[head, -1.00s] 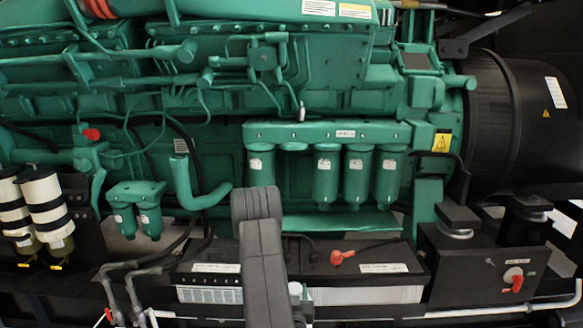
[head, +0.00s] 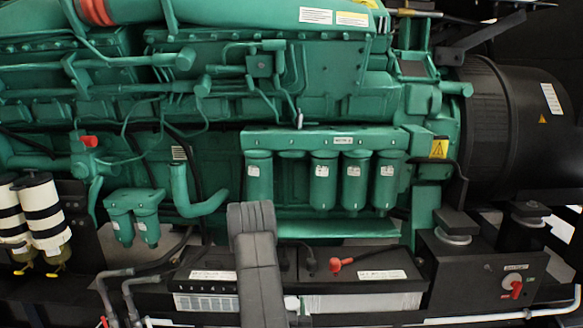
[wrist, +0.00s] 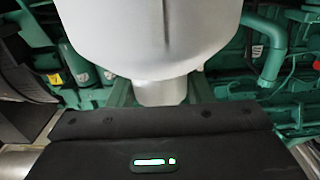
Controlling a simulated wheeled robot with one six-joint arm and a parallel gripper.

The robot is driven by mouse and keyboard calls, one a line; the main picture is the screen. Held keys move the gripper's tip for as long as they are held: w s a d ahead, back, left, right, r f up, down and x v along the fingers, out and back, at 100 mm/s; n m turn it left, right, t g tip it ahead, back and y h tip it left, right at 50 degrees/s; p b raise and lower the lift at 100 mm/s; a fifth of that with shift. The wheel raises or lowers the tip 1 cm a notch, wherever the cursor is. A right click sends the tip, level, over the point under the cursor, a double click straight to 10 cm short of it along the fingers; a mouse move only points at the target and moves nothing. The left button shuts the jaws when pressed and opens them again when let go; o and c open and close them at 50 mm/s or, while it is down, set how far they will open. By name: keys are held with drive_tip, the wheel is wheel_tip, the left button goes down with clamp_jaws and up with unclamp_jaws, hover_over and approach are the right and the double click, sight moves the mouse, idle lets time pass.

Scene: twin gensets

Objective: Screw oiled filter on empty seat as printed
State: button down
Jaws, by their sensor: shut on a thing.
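A row of green filters (head: 323,182) hangs under a green header (head: 380,138) on the engine in the head view. Between the leftmost filter (head: 258,178) and the others is a gap with an empty seat (head: 291,155). In the wrist view a large pale grey cylinder (wrist: 150,35), seemingly the held filter, fills the upper middle, very close, with its rounded lower end showing. The head view does not show my gripper.
My dark arm rises in front of the batteries (head: 355,300). A bent green pipe (head: 190,195) and two small green canisters (head: 134,215) are left of the filters. A red-handled switch box (head: 480,275) stands right.

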drive_tip(key=shift+s+f, duration=1.9)
drive_tip(key=shift+f, duration=0.25)
drive_tip(key=shift+w, duration=0.1)
